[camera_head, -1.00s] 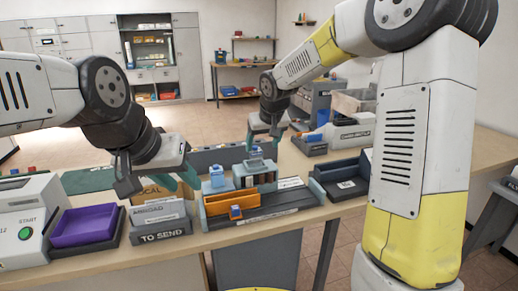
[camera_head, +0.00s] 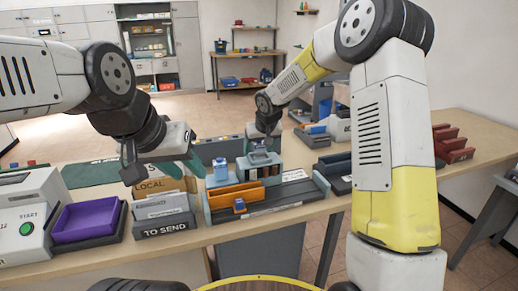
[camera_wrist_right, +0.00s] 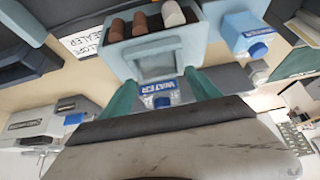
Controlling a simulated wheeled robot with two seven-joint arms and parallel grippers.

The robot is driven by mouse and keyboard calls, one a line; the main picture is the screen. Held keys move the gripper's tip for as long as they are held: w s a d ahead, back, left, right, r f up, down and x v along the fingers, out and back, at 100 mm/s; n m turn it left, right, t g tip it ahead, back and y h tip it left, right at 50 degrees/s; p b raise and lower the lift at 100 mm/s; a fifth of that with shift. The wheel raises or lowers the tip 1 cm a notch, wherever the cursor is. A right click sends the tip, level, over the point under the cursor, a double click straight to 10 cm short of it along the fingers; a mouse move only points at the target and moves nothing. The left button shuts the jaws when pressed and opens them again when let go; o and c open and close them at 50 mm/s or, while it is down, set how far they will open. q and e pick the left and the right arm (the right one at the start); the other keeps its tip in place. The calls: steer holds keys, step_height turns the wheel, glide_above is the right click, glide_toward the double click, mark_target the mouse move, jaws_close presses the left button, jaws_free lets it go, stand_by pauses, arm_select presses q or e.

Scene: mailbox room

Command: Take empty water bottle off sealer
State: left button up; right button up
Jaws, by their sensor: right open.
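A clear water bottle (camera_head: 260,157) with a blue "WATER" label stands on the grey-blue envelope sealer (camera_head: 283,199). My right gripper (camera_head: 262,146) is above it. In the right wrist view the open fingers (camera_wrist_right: 163,90) are on either side of the bottle (camera_wrist_right: 158,88), and I see no clear contact. A second, bluer bottle (camera_head: 221,171) stands to the left at the sealer and also shows in the wrist view (camera_wrist_right: 248,36). My left gripper (camera_head: 162,170) is open and empty above the letter dividers.
An orange tray (camera_head: 234,197) sits at the sealer's front. To the left are the "TO SEND" holder (camera_head: 165,228), a purple tray (camera_head: 88,222) and a machine with a green START button (camera_head: 22,212). Dark trays stand to the right.

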steer(key=shift+c, duration=0.2)
steer(key=c, duration=1.4)
